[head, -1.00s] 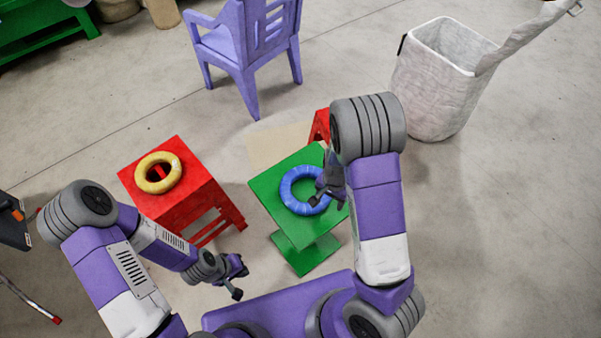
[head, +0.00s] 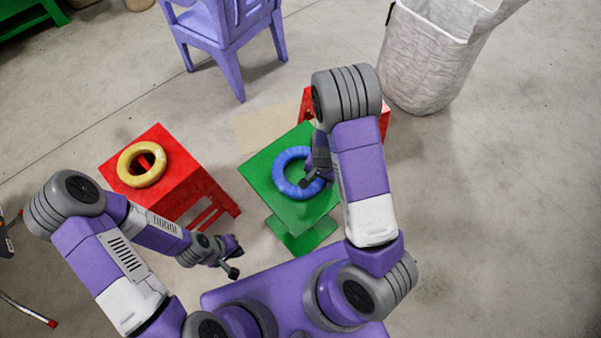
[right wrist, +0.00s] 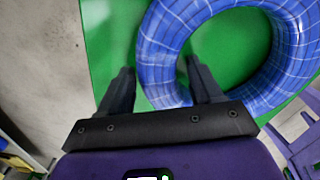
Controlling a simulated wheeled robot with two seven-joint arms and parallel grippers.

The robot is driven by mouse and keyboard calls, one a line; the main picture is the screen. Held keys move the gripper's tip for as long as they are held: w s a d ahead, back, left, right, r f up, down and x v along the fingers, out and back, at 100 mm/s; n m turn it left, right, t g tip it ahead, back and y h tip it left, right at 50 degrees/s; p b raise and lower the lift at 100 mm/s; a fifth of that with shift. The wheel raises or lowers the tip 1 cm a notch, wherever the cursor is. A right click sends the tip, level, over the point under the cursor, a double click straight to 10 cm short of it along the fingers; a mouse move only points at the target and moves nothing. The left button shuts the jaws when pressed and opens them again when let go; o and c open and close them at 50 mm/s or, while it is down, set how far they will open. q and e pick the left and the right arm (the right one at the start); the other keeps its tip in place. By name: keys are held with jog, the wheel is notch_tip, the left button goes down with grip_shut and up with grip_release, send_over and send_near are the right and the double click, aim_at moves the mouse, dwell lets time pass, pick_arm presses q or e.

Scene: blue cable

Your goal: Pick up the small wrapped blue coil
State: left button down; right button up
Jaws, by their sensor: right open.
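The wrapped blue coil (head: 282,172) lies flat on a small green table (head: 262,184) in the head view. It also shows large in the right wrist view (right wrist: 171,42), on the green top (right wrist: 112,70). My right gripper (head: 308,184) is over the coil's right side, partly hidden by my arm. In the right wrist view its two fingers (right wrist: 160,82) are apart, with a part of the coil's ring between and beyond them. I cannot tell whether they touch it. My left gripper (head: 236,257) hangs to the left of the green table, away from the coil; its fingers are too small to judge.
A yellow coil (head: 128,166) lies on a red stool (head: 182,190) to the left. Another red stool (head: 385,122) is partly hidden behind my right arm. A purple chair (head: 228,50) and a white bin (head: 420,70) stand at the back.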

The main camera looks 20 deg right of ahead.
jog(key=shift+r, duration=0.1)
grip_shut()
dwell(0.3)
